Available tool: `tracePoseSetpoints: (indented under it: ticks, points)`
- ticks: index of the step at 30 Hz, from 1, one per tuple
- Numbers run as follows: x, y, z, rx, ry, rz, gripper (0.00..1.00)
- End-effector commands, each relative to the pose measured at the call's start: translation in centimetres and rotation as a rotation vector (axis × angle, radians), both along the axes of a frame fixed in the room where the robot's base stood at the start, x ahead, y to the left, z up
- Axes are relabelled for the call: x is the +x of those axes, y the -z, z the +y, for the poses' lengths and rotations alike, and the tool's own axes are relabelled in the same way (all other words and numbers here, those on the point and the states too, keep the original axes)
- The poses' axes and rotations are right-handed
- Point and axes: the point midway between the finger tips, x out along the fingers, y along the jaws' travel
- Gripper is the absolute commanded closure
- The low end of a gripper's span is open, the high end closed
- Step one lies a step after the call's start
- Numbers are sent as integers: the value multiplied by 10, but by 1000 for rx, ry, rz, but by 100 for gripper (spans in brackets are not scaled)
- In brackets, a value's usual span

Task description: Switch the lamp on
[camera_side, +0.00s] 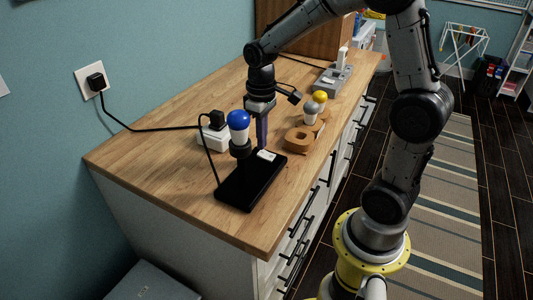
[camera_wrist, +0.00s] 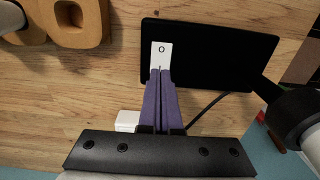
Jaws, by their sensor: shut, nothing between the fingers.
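The lamp has a flat black base (camera_side: 250,184) on the wooden counter, with a blue bulb (camera_side: 239,122) upright in a dark socket. The bulb shows no glow. A white switch (camera_side: 267,155) sits on the base; in the wrist view the switch (camera_wrist: 161,52) shows an "O" mark at its far end. My gripper (camera_side: 262,146) is shut and empty, pointing down at the switch. In the wrist view its purple fingertips (camera_wrist: 161,72) overlap the switch's near end. I cannot tell whether they touch it. The base (camera_wrist: 225,60) also shows there.
A black plug (camera_side: 217,119) sits in a white block (camera_side: 213,137) behind the lamp; its cable runs to the lamp. A wall outlet (camera_side: 91,79) feeds another cable. A wooden holder (camera_side: 299,140) with grey and yellow bulbs stands right of my gripper. The counter's front left is clear.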

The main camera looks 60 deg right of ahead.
Motion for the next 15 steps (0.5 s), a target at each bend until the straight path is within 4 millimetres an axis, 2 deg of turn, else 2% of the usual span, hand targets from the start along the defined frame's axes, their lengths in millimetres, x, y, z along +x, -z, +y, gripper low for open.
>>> tracePoseSetpoints:
  ticks: [15]
  points:
    - [0, 3, 0, 0, 0, 0, 100]
